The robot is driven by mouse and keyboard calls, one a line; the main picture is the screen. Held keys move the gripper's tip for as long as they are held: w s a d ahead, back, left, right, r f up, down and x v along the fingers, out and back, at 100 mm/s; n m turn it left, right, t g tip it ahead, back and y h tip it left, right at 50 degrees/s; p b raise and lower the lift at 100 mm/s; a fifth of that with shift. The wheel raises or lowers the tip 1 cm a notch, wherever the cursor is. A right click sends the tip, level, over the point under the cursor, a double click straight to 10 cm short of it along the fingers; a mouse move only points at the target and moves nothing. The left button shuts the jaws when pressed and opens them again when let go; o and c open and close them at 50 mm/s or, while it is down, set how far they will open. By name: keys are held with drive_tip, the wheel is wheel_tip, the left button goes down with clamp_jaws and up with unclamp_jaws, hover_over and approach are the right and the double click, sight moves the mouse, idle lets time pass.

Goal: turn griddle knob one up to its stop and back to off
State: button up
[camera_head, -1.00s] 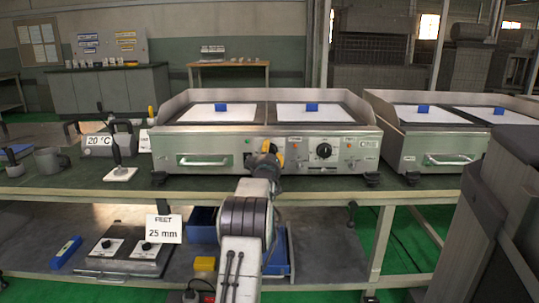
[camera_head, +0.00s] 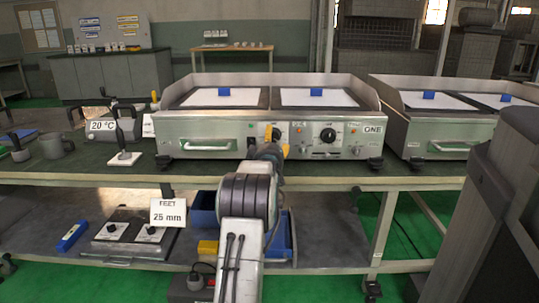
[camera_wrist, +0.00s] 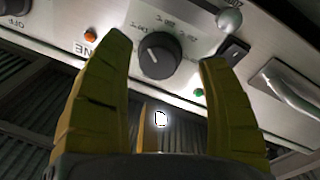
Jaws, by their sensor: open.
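Griddle one (camera_head: 345,153) is a steel double griddle on the bench, with "ONE" on its front at right. Its left control knob is mostly hidden behind my gripper (camera_head: 272,147) in the head view. In the wrist view, a black round knob (camera_wrist: 160,55) with a white pointer line shows on the steel panel, beyond and between the yellow fingertips of my open gripper (camera_wrist: 165,50). The fingers appear apart from the knob, on either side of it. The other black knob (camera_head: 327,135) is clear in the head view, right of my gripper.
Beside the knob in the wrist view are an orange lamp (camera_wrist: 90,36), a green lamp (camera_wrist: 199,92), a black switch (camera_wrist: 233,50) and a bar handle (camera_wrist: 290,92). A second griddle (camera_head: 440,135) stands at right. A "25 mm" sign (camera_head: 168,213) is on the lower shelf.

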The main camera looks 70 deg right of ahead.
drive_tip(key=v, duration=0.8)
drive_tip(key=shift+a, duration=0.4)
drive_tip(key=shift+s, duration=0.1)
